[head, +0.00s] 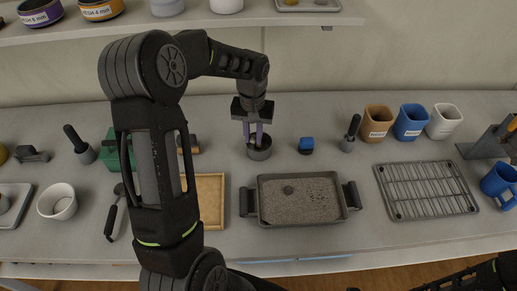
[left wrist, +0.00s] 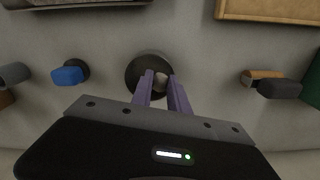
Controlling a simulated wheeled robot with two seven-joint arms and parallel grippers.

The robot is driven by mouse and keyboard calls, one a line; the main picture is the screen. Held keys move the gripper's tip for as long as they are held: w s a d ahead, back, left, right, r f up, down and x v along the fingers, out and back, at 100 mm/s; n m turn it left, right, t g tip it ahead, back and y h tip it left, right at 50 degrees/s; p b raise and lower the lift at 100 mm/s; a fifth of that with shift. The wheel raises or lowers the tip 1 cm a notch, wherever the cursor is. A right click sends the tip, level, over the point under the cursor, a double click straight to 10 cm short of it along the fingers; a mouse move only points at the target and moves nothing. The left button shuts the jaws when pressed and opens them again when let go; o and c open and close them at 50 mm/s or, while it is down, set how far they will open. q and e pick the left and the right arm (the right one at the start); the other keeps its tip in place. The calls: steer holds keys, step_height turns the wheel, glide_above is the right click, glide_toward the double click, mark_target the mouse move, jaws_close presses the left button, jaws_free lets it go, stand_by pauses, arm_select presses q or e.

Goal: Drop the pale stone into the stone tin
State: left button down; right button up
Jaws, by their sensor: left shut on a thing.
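My left gripper (head: 260,143) points down at the dark grey round tin (head: 259,154), which stands on the bench behind the soil tray. In the left wrist view the left gripper (left wrist: 161,82) has its purple fingers shut on the small pale stone (left wrist: 161,79). The stone shows between the fingertips, over the opening of the round tin (left wrist: 137,76). The fingertips are at or just above the tin's rim; I cannot tell how deep they reach. In the head view the stone is hidden. My right gripper is out of view.
A dark tray of soil (head: 326,207) with a dark lump on it lies in front of the tin. A blue-topped object (head: 306,145) stands to the right. A wire rack (head: 426,190), several cups and a wooden tray (head: 211,200) lie around. A shelf (head: 300,17) runs above.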

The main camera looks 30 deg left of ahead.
arm_select(q)
steer(key=c, duration=1.2)
jaws_free()
steer(key=shift+r, duration=0.15)
step_height(320, 180, up, 8)
steer(key=shift+f+b, duration=0.2)
steer(key=shift+b, duration=0.55)
steer(key=shift+s, duration=0.1)
